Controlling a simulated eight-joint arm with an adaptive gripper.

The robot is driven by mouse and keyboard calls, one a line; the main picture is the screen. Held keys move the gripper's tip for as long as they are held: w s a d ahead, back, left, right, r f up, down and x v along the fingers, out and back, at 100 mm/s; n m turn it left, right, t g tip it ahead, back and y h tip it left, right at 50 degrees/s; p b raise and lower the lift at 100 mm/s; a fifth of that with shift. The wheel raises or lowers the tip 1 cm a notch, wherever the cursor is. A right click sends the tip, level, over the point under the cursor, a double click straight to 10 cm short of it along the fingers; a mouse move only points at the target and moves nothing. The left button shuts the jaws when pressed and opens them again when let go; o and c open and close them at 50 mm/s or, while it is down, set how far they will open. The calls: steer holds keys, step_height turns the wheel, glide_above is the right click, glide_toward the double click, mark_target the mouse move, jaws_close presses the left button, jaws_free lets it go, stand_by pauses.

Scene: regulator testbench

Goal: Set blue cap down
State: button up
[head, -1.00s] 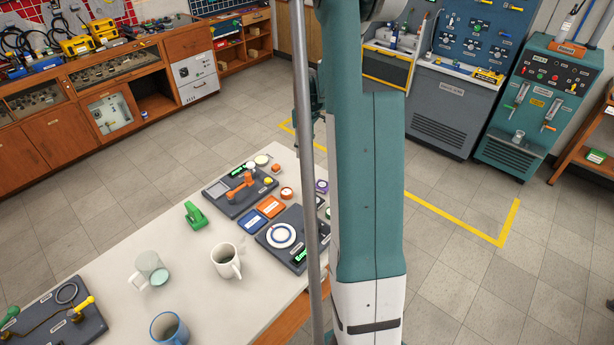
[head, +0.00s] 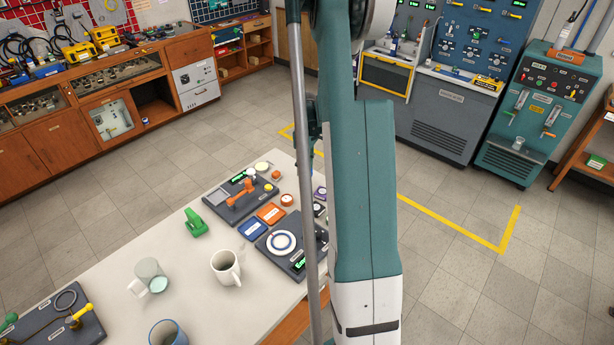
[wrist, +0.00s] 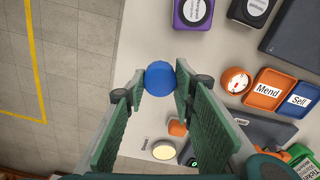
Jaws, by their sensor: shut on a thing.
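The blue cap (wrist: 160,77) is round and held between the fingertips of my gripper (wrist: 160,88) in the wrist view. The green ridged fingers are shut on its two sides. Behind it in that view is a bare pale strip of the table (wrist: 143,50), near the table's edge. I cannot tell whether the cap touches the table or hangs above it. In the head view the cap is not visible, and my arm hides that end of the table.
Near the cap lie an orange piece (wrist: 177,128), a round cream-topped piece (wrist: 164,150), an orange-rimmed gauge (wrist: 236,80) and a purple block (wrist: 193,11). The orange Mend tray (wrist: 267,90) and blue Sell tray (wrist: 301,100) are further right. Mugs (head: 226,267) stand farther along the table.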

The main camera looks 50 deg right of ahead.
mark_target(307, 182)
steer(key=shift+f, duration=1.85)
steer(key=shift+f, duration=0.15)
steer(key=o, duration=0.7)
steer(key=shift+r, duration=6.15)
